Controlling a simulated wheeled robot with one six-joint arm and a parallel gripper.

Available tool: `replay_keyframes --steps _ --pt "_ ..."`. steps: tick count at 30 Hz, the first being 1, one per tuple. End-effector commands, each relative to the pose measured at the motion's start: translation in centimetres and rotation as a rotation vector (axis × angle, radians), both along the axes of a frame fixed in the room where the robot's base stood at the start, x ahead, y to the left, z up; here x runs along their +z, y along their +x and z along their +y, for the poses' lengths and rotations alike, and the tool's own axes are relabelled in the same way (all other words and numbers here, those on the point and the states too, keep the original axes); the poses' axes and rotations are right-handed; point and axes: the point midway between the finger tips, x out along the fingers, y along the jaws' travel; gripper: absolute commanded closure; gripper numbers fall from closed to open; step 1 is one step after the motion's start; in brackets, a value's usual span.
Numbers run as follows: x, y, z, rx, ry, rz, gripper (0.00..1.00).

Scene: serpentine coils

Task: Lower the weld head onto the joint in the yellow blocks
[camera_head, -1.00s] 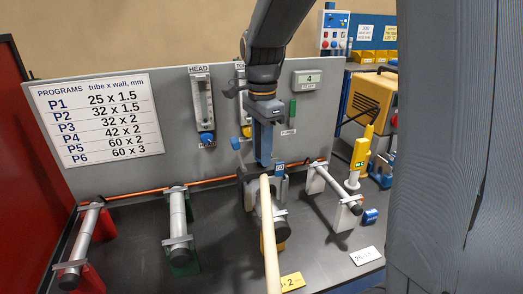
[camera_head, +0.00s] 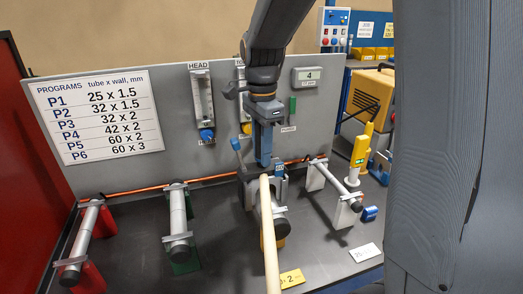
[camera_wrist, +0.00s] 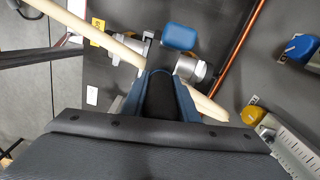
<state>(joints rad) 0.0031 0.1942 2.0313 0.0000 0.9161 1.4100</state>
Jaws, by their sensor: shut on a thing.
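My gripper (camera_head: 264,160) points down over the tube stand with the yellow blocks (camera_head: 269,241), third from the left on the bench. It is shut on the weld head, a piece with blue and grey parts (camera_head: 280,170) just below the fingers. A grey tube end (camera_head: 277,222) shows in front of it. In the wrist view the blue fingers (camera_wrist: 160,85) close on a dark part, and metal tube collars (camera_wrist: 192,69) lie on either side. The joint itself is hidden behind the gripper and weld head. I cannot tell whether the head touches the tube.
A pale rod or hose (camera_head: 270,235) runs from the gripper toward the camera. Stands with red (camera_head: 89,277), green (camera_head: 185,264) and white blocks (camera_head: 345,214) flank the work. A yellow tool (camera_head: 361,150) stands at right. A grey panel (camera_head: 150,175) with gauges rises behind.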

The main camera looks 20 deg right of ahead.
Motion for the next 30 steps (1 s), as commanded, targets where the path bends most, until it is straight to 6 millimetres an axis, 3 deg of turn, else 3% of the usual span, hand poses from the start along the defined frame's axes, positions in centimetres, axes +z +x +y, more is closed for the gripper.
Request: replay_keyframes --steps 30 --pt "-1.1 0.1 0.0 0.000 0.000 -0.003 1.00"
